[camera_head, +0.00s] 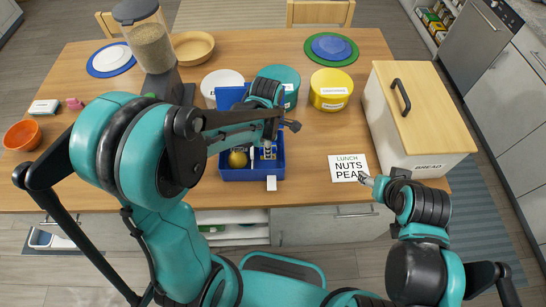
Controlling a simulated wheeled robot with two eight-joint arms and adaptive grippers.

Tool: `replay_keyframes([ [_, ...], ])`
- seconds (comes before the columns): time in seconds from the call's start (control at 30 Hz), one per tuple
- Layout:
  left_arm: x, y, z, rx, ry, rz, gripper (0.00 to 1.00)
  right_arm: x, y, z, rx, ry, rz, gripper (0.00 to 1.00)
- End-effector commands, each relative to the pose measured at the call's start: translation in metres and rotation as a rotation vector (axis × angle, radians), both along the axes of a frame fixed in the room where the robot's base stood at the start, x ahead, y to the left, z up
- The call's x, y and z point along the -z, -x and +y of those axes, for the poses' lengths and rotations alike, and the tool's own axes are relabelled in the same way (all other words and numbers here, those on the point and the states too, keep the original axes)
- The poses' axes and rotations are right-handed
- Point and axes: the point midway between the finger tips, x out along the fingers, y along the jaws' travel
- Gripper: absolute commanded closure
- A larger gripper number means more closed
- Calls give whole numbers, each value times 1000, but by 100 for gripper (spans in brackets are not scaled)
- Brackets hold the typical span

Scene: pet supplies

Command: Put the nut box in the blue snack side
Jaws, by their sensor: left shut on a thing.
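The blue snack box (224,174) stands open near the table's front edge, its lid raised behind it. A white divider shows inside, with a round golden item (237,160) in the left part. My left gripper (270,132) is over the right part, pointing down and shut on a small box with yellow and white marks (268,153), which seems to be the nut box. The gripper partly hides it, and I cannot tell whether it touches the floor of the box. My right gripper (372,183) is beside the white lunch card; its finger gap is unclear.
The lunch card (348,168) reads "NUTS". A wooden-topped bread box (427,110) stands at the right. White (221,84), teal (289,86) and yellow (331,91) tubs stand behind the snack box. An orange bowl (22,135) is at far left.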

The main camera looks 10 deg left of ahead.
Motion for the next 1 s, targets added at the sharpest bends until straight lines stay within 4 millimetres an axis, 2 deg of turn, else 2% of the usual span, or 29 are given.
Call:
replay_keyframes([
  [0.4, 47, 0, 0, 1, 0, 0, 100, 14, 0, 0, 0, 0, 0, 41],
  [0.77, 51, 0, 0, 1, 0, 0, 100, 17, 0, 0, 0, 0, 0, 41],
  [0.8, 51, 0, 0, 1, 0, 0, 73, 17, 0, 0, 0, 0, 0, 41],
  [0.87, 50, 0, 0, 1, 0, 0, 58, 16, 0, 0, 0, 0, 0, 41],
  [1.0, 50, 0, 0, 1, 0, 0, 58, 16, 0, 0, 0, 0, 0, 41],
])
